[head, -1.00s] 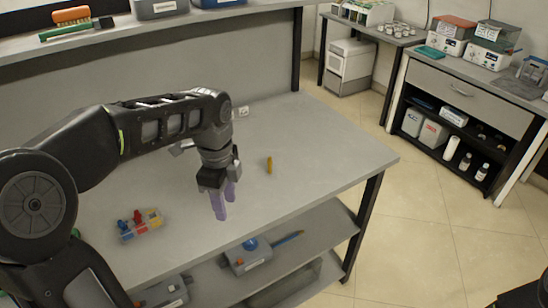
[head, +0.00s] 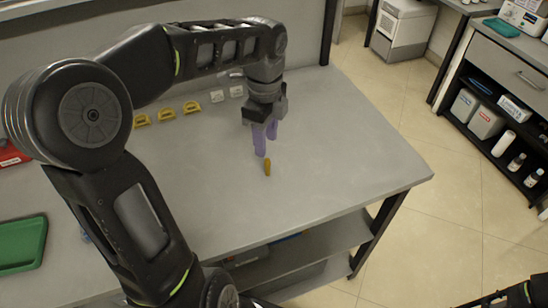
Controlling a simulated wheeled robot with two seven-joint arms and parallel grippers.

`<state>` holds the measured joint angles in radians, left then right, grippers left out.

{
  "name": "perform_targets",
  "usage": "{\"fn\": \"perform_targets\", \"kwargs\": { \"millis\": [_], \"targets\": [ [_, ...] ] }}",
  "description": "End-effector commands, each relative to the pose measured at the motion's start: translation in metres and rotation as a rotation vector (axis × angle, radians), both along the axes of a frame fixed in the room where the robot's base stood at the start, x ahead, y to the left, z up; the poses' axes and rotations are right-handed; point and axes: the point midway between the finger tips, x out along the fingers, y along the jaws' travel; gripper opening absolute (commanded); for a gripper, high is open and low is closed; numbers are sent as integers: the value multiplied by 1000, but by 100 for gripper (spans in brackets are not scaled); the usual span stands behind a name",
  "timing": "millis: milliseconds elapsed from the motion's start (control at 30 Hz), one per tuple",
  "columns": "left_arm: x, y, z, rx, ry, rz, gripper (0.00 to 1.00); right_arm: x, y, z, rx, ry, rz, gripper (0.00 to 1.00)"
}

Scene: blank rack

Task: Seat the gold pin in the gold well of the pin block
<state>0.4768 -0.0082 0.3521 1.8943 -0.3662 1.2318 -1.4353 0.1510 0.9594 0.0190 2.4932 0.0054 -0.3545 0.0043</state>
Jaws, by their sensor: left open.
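The gold pin (head: 267,168) stands on the grey table, near the middle of the head view. My left gripper (head: 265,146) points down with its two purple fingers parted. Its fingertips show just behind and above the pin in the picture. Nothing is between the fingers, and I cannot tell whether they touch the pin. The pin block is not clearly visible; my left arm covers the part of the table in front of it. My right gripper is not in view; only a dark piece of my right arm shows at the lower right corner.
Several yellow pieces, such as this one (head: 167,114), and small white pieces (head: 217,96) line the table's back. A green tray (head: 22,243) lies at the left. The table (head: 350,150) is clear right of the pin, up to its right edge.

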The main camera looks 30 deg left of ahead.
Motion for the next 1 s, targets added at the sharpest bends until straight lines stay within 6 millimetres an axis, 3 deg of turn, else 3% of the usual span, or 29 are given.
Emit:
{"fn": "perform_targets", "kwargs": {
  "millis": [167,433,767,1000],
  "targets": [
    [0,0,-2,0,1,0,42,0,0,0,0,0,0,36],
    [0,0,-25,-1,1,-1,42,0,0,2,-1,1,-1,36],
    [0,0,-28,0,1,0,42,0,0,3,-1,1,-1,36],
    [1,-1,-55,-3,5,-1,42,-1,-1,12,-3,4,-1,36]
  ]
}}
